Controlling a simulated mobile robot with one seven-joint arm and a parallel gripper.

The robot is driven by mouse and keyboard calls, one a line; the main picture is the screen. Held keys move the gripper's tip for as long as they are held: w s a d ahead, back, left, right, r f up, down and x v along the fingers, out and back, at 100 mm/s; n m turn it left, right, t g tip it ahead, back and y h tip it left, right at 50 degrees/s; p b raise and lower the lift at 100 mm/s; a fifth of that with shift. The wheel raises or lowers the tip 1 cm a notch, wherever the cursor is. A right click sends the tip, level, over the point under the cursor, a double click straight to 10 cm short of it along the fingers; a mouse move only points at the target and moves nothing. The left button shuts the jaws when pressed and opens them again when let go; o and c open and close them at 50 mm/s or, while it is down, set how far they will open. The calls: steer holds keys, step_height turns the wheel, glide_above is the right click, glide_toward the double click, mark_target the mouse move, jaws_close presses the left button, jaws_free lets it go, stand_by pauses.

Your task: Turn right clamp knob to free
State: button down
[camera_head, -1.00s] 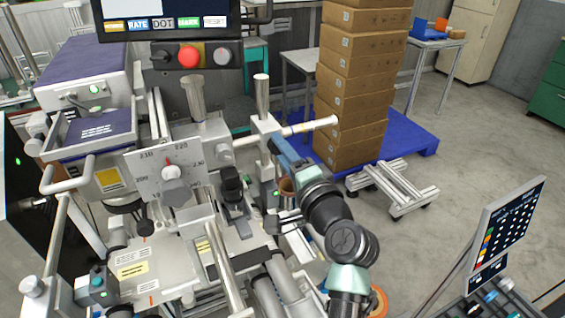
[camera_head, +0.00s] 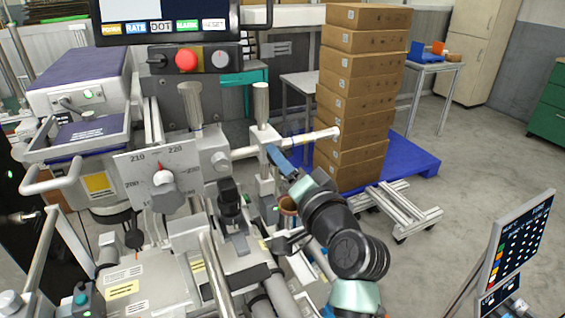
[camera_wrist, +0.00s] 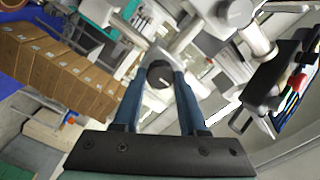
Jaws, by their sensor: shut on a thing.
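My gripper (camera_head: 270,150) reaches up to the right upright post of the machine, its blue fingers against the clamp area. In the wrist view, the two blue fingers (camera_wrist: 159,80) are closed on the sides of a dark round knob (camera_wrist: 160,72) with a small light mark on its face. I take this as the right clamp knob. In the head view the fingers hide it. A second, grey knob (camera_head: 218,160) sits on the clamp to the left; a similar grey knob (camera_wrist: 236,12) shows at the top of the wrist view.
A dial plate (camera_head: 157,178) with a pointer knob stands left of the clamps. A light horizontal bar (camera_head: 315,137) sticks out right of the post. Stacked cardboard boxes (camera_head: 362,85) stand on a blue pallet (camera_head: 415,160) behind.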

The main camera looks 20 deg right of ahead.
steer(key=shift+f, duration=0.1)
steer(key=shift+c, duration=2.2)
jaws_free()
steer(key=s+b, duration=0.1)
steer(key=s, duration=1.2)
steer(key=shift+d, duration=0.2)
steer(key=w+a+r+n+t+p, duration=0.1)
steer(key=a+r+n+t+p, duration=0.15)
steer(key=a+r, duration=0.65)
steer(key=w+a+r+n+t+p, duration=0.15)
steer(key=r+n+p, duration=0.25)
steer(key=r, duration=1.2)
steer(key=s+a+r+n+t+p, duration=0.1)
steer(key=s+a+r, duration=0.3)
steer(key=r, duration=0.4)
steer(key=s+a+r+n+t+p, duration=0.1)
steer(key=s+a+r+n+t, duration=0.2)
steer(key=r, duration=0.5)
steer(key=shift+s+a+t+h+p, duration=0.3)
steer(key=shift+s+a+t, duration=0.4)
steer(key=shift+s+a, duration=0.4)
